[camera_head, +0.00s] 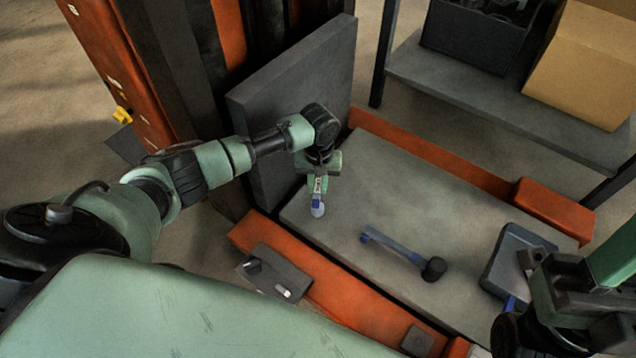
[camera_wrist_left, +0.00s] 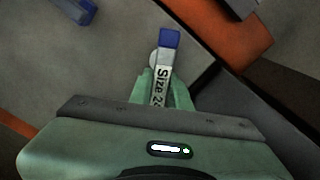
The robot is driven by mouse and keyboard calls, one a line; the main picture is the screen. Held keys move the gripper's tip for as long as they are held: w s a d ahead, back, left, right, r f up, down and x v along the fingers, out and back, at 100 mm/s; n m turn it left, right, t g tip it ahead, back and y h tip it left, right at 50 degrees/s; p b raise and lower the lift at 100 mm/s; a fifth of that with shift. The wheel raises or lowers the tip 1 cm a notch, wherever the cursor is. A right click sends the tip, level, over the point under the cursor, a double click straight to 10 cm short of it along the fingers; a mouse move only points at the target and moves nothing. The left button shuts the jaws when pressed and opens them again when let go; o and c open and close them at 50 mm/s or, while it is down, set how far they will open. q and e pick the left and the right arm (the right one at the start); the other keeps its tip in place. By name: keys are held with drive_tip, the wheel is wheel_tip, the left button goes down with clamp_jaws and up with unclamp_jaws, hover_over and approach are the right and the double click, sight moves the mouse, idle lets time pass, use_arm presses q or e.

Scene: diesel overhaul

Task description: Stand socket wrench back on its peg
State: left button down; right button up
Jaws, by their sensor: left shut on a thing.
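My left gripper (camera_head: 318,178) is shut on the socket wrench (camera_head: 317,188), above the near left corner of the grey work surface. A pale round part shows beside the blue end. A dark plate (camera_head: 268,281) with a black knob and a short pale peg (camera_head: 283,291) lies on the orange rail, apart from the wrench. My right arm is at the lower right; its fingertips cannot be made out.
A mallet (camera_head: 398,247) with a blue-ended handle lies on the grey surface (camera_head: 440,205). A dark tray (camera_head: 508,252) lies at its right. An upright grey slab (camera_head: 300,95) stands behind my left gripper. Orange rails (camera_head: 345,305) border the surface. A shelf with a cardboard box (camera_head: 585,65) is behind.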

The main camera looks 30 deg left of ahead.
use_arm(q)
drive_tip(key=shift+f, duration=0.3)
drive_tip(key=c, duration=1.3)
unclamp_jaws()
drive_tip(key=o, duration=0.6)
